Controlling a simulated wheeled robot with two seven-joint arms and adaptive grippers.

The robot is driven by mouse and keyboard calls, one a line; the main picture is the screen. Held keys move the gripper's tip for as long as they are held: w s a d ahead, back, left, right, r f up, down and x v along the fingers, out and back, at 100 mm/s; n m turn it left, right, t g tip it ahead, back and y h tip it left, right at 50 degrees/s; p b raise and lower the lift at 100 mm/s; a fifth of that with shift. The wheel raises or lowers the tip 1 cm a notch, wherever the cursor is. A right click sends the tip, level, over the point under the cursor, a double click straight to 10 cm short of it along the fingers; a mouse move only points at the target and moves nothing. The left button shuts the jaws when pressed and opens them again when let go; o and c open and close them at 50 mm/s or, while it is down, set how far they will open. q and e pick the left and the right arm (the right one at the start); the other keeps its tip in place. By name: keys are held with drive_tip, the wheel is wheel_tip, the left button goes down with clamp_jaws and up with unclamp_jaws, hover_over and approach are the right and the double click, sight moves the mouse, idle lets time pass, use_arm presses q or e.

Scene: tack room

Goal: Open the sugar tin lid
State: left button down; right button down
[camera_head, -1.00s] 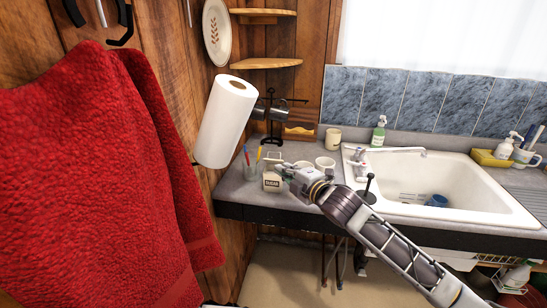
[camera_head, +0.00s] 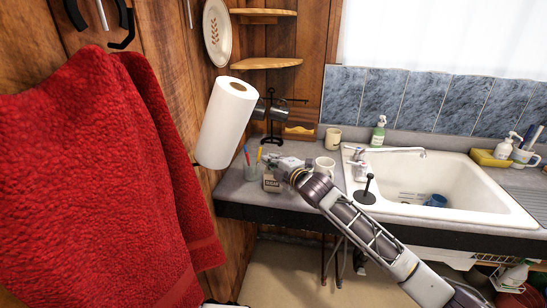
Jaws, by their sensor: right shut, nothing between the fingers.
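The sugar tin (camera_head: 272,184) is a small box with a "SUGAR" label. It stands upright on the grey counter (camera_head: 236,190) near its front edge, left of the sink. My right gripper (camera_head: 266,159) is shut and empty. It lies over the top of the tin, its arm coming in from the lower right. It hides the tin's top and lid, so I cannot tell how the lid stands or whether the fingers touch it. The tin's front looks dark. My left gripper is not in view.
A glass with pens (camera_head: 250,170) stands close to the tin's left. A white mug (camera_head: 325,166) is right of the gripper, and a mug rack (camera_head: 273,118) stands behind. The sink (camera_head: 480,205) is to the right. A paper towel roll (camera_head: 226,122) and red towel (camera_head: 110,180) hang left.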

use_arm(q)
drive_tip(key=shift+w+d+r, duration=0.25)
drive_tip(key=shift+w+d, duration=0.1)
use_arm(e)
drive_tip(key=shift+w+d+f, duration=0.1)
drive_tip(key=shift+w+d, duration=0.1)
drive_tip(key=shift+w, duration=0.55)
drive_tip(key=shift+w+d+f, duration=0.1)
drive_tip(key=shift+w+d, duration=0.05)
drive_tip(key=shift+w, duration=0.6)
use_arm(q)
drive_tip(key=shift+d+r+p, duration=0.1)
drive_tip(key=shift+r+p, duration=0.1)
drive_tip(key=shift+p, duration=0.2)
use_arm(e)
drive_tip(key=shift+r, duration=0.1)
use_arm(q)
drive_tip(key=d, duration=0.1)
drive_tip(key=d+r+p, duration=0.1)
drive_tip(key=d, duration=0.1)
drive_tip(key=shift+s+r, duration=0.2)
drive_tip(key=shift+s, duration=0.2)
use_arm(e)
drive_tip(key=shift+w+r, duration=0.15)
drive_tip(key=shift+w, duration=0.1)
